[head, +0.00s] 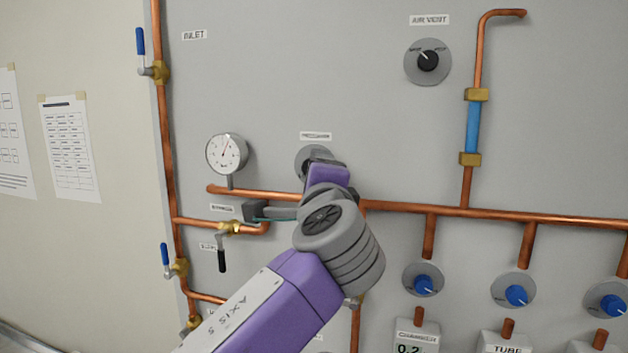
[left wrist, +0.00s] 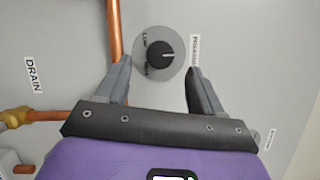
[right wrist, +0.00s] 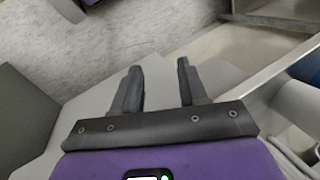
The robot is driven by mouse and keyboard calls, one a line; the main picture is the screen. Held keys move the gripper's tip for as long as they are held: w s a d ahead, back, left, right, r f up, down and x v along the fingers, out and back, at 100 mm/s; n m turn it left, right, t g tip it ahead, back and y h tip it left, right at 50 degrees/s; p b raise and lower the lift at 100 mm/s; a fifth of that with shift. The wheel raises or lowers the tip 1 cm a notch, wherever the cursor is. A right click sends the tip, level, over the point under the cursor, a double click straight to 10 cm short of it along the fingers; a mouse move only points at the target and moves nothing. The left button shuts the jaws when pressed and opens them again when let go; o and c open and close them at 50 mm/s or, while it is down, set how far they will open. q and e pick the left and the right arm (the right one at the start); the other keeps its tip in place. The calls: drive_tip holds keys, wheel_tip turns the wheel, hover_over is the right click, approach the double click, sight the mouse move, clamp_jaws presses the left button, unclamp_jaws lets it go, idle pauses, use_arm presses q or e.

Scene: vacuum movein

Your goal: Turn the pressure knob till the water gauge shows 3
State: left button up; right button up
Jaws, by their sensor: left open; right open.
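The pressure knob is black on a round grey plate (head: 303,159) under a label on the panel; my left gripper (head: 318,161) hides most of it in the head view. In the left wrist view the knob (left wrist: 160,55) shows whole, with a pale pointer line. It lies ahead, between the open left fingertips (left wrist: 158,65); I cannot tell whether they touch it. The round white gauge (head: 225,154) is left of the knob, its red needle pointing up and slightly right; its numbers are too small to read. My right gripper (right wrist: 160,75) is open and empty, away from the panel.
A copper pipe (head: 440,211) runs across the panel just below the gauge and knob. An air vent knob (head: 428,61) is at upper right. Several blue knobs sit lower right, including one here (head: 423,284). Blue-handled valves (head: 140,42) line the left pipe.

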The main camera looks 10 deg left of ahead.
use_arm(q)
drive_tip(key=v, duration=0.3)
drive_tip(key=shift+s+d, duration=0.1)
drive_tip(key=shift+s, duration=0.05)
